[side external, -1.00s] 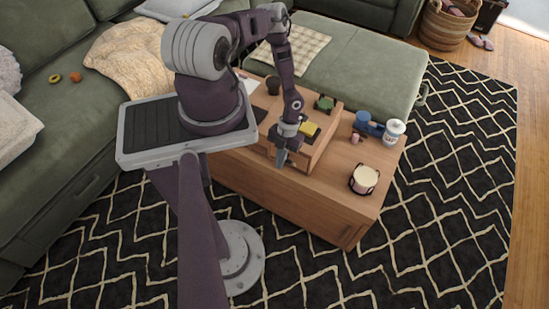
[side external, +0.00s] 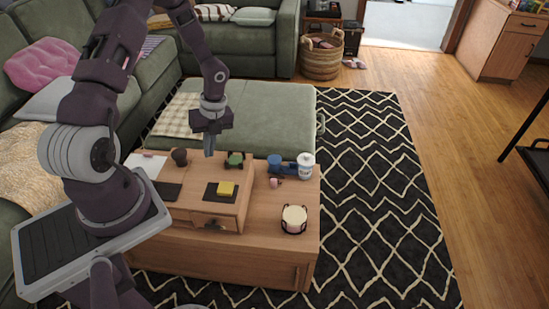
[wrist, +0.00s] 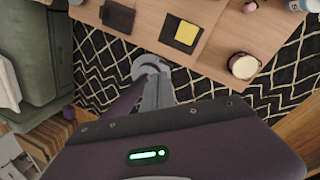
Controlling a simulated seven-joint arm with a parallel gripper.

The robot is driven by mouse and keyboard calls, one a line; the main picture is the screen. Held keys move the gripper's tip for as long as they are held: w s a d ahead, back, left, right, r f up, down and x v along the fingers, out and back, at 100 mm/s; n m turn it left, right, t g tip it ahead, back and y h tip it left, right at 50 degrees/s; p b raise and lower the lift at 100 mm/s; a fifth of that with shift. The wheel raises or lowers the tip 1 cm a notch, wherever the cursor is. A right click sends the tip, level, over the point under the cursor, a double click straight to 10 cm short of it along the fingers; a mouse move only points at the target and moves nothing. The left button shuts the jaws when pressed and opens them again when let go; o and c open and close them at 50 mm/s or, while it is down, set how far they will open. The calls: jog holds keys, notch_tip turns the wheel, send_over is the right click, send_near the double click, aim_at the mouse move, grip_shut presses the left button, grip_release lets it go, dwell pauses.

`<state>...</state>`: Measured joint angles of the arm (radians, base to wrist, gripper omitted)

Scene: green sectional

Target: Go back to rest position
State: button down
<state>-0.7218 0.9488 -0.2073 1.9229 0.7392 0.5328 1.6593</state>
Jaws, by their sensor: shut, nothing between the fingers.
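My gripper (side external: 209,152) shows in the side external view, held up in the air with its fingers pointing down. Its fingers are together and hold nothing. In that picture it appears above the back of the wooden coffee table (side external: 200,260), clear of the things on it. In the wrist view the dark purple gripper body with a green light fills the bottom, and the fingertips cannot be made out there.
On the table are a yellow block (side external: 226,188) on a dark mat, a dark cup (side external: 180,157), a green object (side external: 235,159), a blue object (side external: 274,162), a white jar (side external: 306,164) and a candle (side external: 294,217). A green sofa and ottoman (side external: 270,120) stand behind.

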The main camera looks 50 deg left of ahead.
jog(key=d+r+n+t+y, duration=0.1)
jog(key=d+r+n, duration=0.2)
jog(key=r, duration=0.4)
jog(key=w+d+r+n+t, duration=0.1)
jog(key=d+r+n, duration=0.15)
jog(key=r, duration=0.45)
jog(key=d+r+n+t+y, duration=0.1)
jog(key=d+r+n, duration=0.15)
jog(key=r, duration=0.45)
jog(key=s+d+r+n+t+h, duration=0.3)
jog(key=s+d+r+n+t, duration=0.2)
jog(key=s+d+r+n, duration=0.6)
jog(key=s+d+n, duration=0.1)
jog(key=s+d, duration=0.1)
jog(key=d, duration=0.1)
jog(key=shift+d, duration=0.4)
jog(key=shift+r, duration=0.1)
